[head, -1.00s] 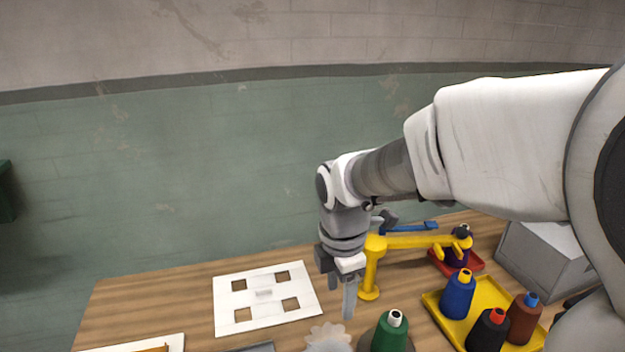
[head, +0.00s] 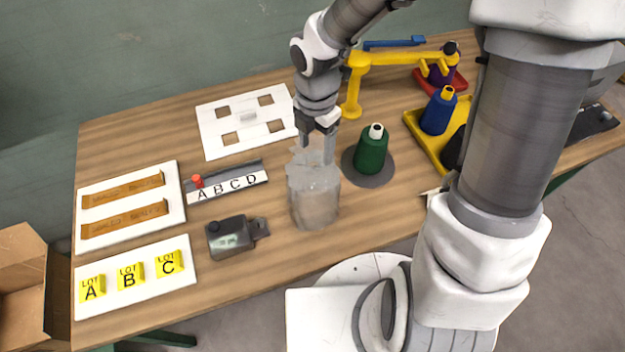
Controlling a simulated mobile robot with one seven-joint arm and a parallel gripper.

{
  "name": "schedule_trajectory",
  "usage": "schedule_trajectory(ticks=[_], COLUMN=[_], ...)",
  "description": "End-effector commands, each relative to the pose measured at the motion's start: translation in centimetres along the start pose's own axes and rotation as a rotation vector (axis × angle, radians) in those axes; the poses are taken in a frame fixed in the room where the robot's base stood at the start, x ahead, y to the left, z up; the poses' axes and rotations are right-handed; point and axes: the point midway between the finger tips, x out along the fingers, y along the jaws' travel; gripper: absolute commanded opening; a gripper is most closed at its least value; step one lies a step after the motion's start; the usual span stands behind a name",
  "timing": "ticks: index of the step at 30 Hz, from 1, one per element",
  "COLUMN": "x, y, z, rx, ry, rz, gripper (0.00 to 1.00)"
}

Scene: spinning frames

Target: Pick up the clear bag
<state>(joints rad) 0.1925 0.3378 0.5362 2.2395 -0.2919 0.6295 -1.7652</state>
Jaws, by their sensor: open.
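The clear bag (head: 315,205) stands upright on the wooden table, in the middle of the head view. It is see-through and greyish, with a ragged, wavy top edge. My gripper (head: 318,158) points down over the bag's top, with its fingers overlapping the bag's upper part in the picture. The gripper is open. I cannot tell whether the fingers are around the bag's top edge, inside it or just in front of it.
A green cone (head: 371,150) on a grey disc stands close right of the bag. A dark device (head: 230,237) lies left of it, below the ABCD strip (head: 228,187). A white board with square holes (head: 210,130) and a yellow arm stand (head: 352,90) are behind.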

Motion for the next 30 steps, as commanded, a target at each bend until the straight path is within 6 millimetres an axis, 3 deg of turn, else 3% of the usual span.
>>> schedule_trajectory(ticks=[7, 16, 25, 26, 30], x=[1.7, 5.6, 6.1, 6.1, 6.1], y=[0.2, 0.8, 0.8, 0.8, 0.8], z=[-0.1, -0.3, -0.2, -0.2, -0.2], rx=[-0.001, -0.001, 0.001, 0.001, 0.001], ry=[0.002, 0.002, 0.0, 0.0, 0.0], rz=[-0.001, -0.002, 0.0, 0.0, 0.0], gripper=[0.67, 0.67, 0.67, 0.65, 0.4])
